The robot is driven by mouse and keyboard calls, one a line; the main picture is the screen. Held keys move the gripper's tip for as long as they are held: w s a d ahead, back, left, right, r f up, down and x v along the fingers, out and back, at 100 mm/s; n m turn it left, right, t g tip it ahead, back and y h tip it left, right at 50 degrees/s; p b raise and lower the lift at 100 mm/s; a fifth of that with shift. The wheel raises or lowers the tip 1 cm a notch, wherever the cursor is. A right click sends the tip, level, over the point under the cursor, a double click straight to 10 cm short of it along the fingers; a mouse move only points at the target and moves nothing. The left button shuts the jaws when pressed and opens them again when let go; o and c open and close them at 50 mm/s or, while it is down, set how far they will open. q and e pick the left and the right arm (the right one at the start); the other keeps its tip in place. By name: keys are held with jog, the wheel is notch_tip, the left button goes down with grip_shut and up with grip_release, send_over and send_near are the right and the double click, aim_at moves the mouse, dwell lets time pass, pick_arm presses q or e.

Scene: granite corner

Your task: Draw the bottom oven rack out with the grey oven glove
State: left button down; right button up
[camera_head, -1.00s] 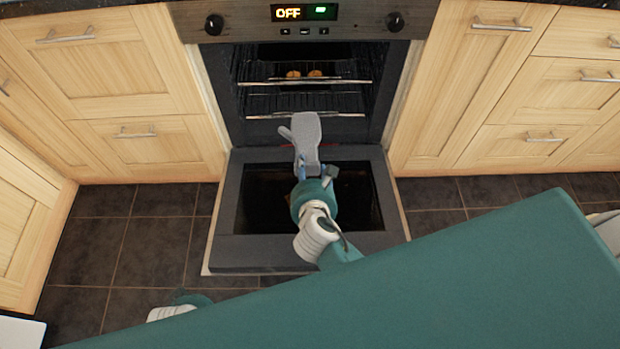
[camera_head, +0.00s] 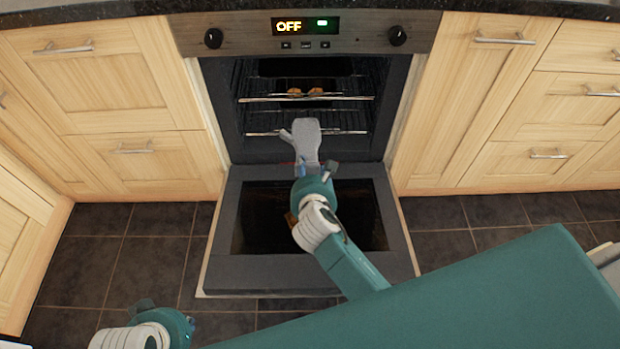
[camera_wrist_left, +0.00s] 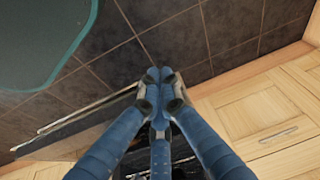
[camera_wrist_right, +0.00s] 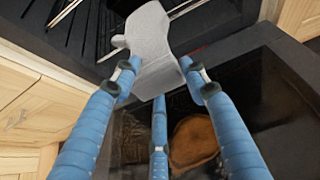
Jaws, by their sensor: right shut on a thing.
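The bottom oven rack (camera_head: 345,132) is inside the open oven, below an upper rack. The grey oven glove (camera_head: 306,140) overlaps the middle of its front bar in the head view. I cannot tell whether they touch. My right gripper (camera_head: 310,170) is shut on the glove's lower end, above the open door. The glove (camera_wrist_right: 150,50) also extends ahead of the fingers in the right wrist view, its thumb toward the rack bars. My left gripper (camera_head: 160,312) is low at the left, away from the oven. Its fingers meet with nothing between them in the left wrist view (camera_wrist_left: 160,88).
The oven door (camera_head: 255,262) is folded down flat in front of the oven. The upper rack (camera_head: 350,98) carries brown food pieces (camera_head: 305,92). A brown rounded shape (camera_wrist_right: 193,142) shows below the right gripper. Wooden cabinets (camera_head: 145,155) flank the oven; tiled floor is clear at left.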

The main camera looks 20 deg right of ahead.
jog(key=shift+w+d+f+b, duration=0.2)
jog(key=shift+w+b, duration=0.2)
jog(key=shift+w, duration=0.25)
jog(key=shift+w+f, duration=0.2)
jog(key=shift+w+d+f+b, duration=0.1)
jog(key=shift+f+b, duration=0.45)
jog(key=shift+f, duration=0.35)
pick_arm(q)
jog(key=shift+s+a+r, duration=0.1)
jog(key=shift+s+r, duration=0.35)
jog(key=shift+r, duration=0.2)
pick_arm(e)
jog(key=shift+f, duration=0.3)
